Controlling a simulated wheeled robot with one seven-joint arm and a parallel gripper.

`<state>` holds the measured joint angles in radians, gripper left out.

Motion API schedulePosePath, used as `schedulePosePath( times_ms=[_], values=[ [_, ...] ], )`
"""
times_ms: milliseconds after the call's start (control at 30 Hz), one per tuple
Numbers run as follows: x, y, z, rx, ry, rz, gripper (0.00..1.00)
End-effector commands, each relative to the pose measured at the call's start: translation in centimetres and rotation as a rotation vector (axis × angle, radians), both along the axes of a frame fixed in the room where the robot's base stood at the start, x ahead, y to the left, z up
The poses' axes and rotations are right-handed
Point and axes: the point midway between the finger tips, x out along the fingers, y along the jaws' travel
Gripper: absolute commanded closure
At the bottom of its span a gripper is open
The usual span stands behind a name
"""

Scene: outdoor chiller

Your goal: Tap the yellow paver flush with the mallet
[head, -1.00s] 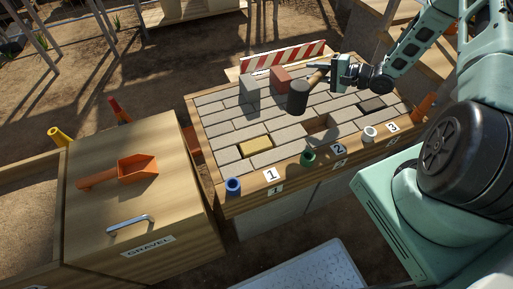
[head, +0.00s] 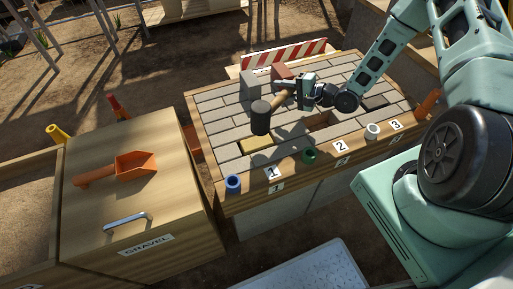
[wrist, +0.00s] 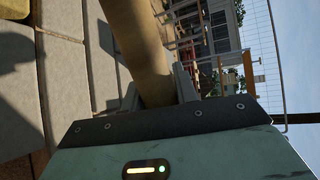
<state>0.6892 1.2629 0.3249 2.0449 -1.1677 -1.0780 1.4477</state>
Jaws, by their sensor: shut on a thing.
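The mallet has a dark cylindrical head (head: 261,117) and a wooden handle (head: 282,98). My gripper (head: 294,92) is shut on the handle, which also shows between the fingers in the wrist view (wrist: 140,50). The mallet head hangs over the paved table, just above and behind the yellow paver (head: 256,144) in the head view. The yellow paver sits in a slot near the front left of the paving, by label 1. The head hides part of the area behind it. I cannot tell exactly how high the paver stands. A yellow patch shows at the wrist view's top left corner.
A grey block (head: 250,83) and a red block (head: 282,73) stand on the paving at the back. An open slot (head: 322,120) lies by label 2. Blue (head: 233,183), green (head: 310,156) and white (head: 372,131) cylinders line the front edge. The gravel box (head: 130,190) is left.

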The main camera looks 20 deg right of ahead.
Motion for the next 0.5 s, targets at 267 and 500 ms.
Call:
schedulePosePath(
  times_ms=[267,500],
  values=[
    [0.04,1.23,-0.34,0.003,-0.002,0.000,1.00],
    [0.03,1.19,-0.92,0.003,-0.001,-0.001,1.00]
  ],
)
